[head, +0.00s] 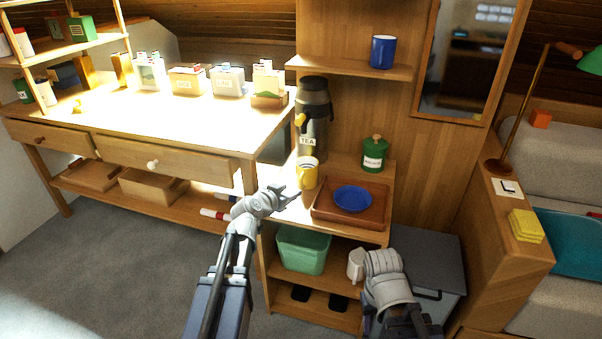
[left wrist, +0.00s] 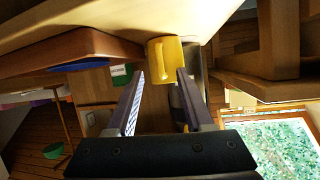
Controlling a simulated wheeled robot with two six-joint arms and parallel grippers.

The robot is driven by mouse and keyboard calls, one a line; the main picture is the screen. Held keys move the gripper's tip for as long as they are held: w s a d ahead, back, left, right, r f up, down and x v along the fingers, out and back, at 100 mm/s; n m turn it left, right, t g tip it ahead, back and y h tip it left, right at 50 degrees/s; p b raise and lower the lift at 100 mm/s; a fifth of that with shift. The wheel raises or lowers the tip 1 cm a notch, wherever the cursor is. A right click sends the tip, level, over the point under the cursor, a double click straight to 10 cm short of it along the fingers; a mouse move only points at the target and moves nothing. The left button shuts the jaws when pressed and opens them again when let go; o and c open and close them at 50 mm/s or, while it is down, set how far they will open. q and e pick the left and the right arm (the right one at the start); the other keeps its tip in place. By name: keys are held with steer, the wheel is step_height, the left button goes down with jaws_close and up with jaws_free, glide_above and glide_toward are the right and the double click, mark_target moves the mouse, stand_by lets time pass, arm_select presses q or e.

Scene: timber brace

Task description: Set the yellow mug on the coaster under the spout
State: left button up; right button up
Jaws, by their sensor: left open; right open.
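The yellow mug (head: 307,172) stands upright on the wooden stand, just in front of the dark tea dispenser (head: 314,110) and below its yellow spout (head: 300,121). I cannot make out a coaster. My left gripper (head: 291,197) is open and empty, just in front of the mug and slightly lower left. In the left wrist view the mug (left wrist: 164,60) shows just beyond and between the tips of the open left gripper (left wrist: 160,78). The fingers are not closed on it. My right gripper (head: 356,264) is low, in front of the stand's lower shelves, away from the mug.
A brown tray (head: 326,213) with a blue dish (head: 352,198) lies right of the mug. A green canister (head: 374,153) stands behind it. A green bin (head: 302,250) sits on the shelf below. The lit workbench (head: 210,118) is at left.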

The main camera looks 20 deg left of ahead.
mark_target(301, 186)
arm_select(q)
steer(key=shift+b+x, duration=1.5)
steer(key=shift+x, duration=2.4)
steer(key=shift+s, duration=0.15)
jaws_close()
